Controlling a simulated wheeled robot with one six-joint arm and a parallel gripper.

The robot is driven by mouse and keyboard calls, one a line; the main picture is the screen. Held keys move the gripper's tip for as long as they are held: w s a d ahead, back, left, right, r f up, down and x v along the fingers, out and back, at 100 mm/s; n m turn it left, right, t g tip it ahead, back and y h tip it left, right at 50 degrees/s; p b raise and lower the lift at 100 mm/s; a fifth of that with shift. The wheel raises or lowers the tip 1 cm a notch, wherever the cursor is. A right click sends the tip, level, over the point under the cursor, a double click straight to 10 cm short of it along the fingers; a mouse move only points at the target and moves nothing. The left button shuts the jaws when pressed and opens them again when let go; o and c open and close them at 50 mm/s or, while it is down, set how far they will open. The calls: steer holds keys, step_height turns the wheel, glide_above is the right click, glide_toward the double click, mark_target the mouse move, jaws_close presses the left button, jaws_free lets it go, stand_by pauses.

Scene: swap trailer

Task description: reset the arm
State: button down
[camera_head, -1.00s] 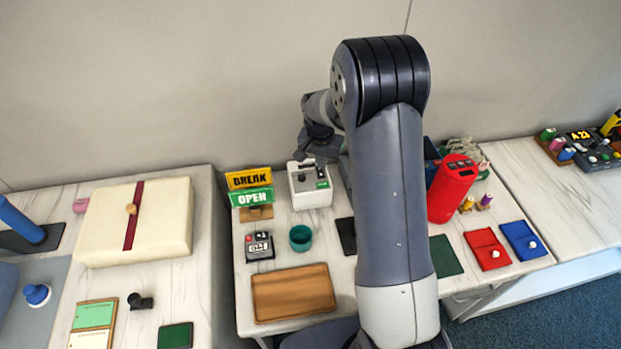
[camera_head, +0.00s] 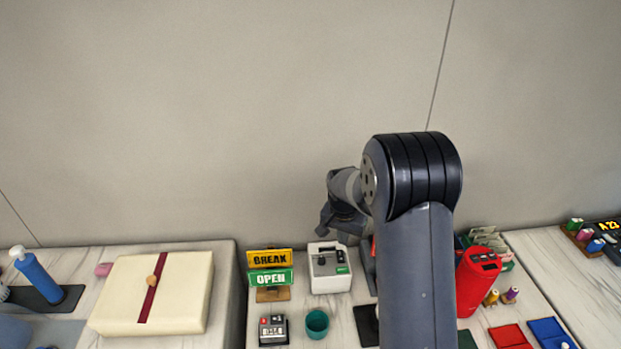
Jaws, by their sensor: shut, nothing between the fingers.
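My arm rises in front of the tables and bends at its dark ribbed joint. My gripper (camera_head: 326,226) hangs from the wrist on the left of that joint, small and partly hidden by the wrist. It is shut and holds nothing. I cannot tell how far above the table the gripper is.
A BREAK/OPEN sign (camera_head: 270,271), a teal cup (camera_head: 317,323) and a small button box (camera_head: 273,330) stand left of my arm. A cream box (camera_head: 190,300) lies on the left table. The wall above is bare.

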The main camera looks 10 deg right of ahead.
mark_target(341, 258)
step_height(341, 258, down, 7)
steer(key=b, duration=0.3)
steer(key=shift+r, duration=0.25)
